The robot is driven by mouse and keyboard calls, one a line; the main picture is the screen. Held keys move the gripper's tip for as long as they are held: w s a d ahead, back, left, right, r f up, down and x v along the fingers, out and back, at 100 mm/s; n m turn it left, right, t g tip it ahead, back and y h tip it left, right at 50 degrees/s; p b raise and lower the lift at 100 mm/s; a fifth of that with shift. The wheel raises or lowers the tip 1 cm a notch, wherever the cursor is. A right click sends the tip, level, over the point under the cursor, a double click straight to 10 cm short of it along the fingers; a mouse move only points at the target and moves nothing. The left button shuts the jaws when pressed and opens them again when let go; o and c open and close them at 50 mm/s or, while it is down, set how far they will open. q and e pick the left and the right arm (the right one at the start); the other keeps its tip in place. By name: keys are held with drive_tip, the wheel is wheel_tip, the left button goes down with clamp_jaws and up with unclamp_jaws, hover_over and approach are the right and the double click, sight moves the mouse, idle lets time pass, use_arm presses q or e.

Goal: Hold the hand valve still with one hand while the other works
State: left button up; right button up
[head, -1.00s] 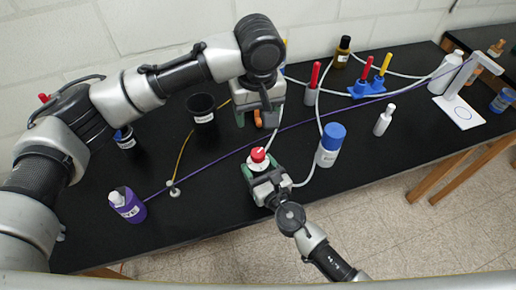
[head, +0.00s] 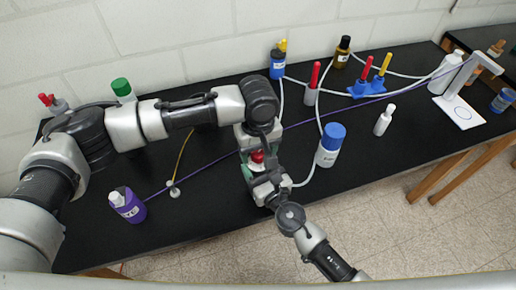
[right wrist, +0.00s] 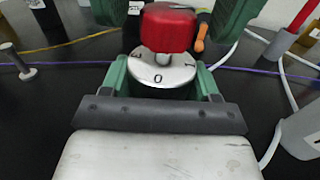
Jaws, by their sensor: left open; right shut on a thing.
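The hand valve has a red knob (head: 257,156) above a pale round dial; in the right wrist view its red knob (right wrist: 168,30) stands upright over the dial (right wrist: 160,73), which shows a 0 and other marks. My right gripper (head: 262,179) is shut on the valve below the knob; its green fingers sit on both sides of the dial. My left gripper (head: 252,158) is open over the valve. In the right wrist view its green fingers stand on either side of the knob, with no clear contact. My left gripper partly hides the valve in the head view.
A blue-capped bottle (head: 331,148) stands close to the right of the valve, with a pale hose beside it. A purple bottle (head: 127,206) stands at the left. A purple cord (head: 320,116) crosses the black bench (head: 215,210) behind the valve.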

use_arm(q)
drive_tip(key=c, duration=0.9)
drive_tip(key=shift+c, duration=0.2)
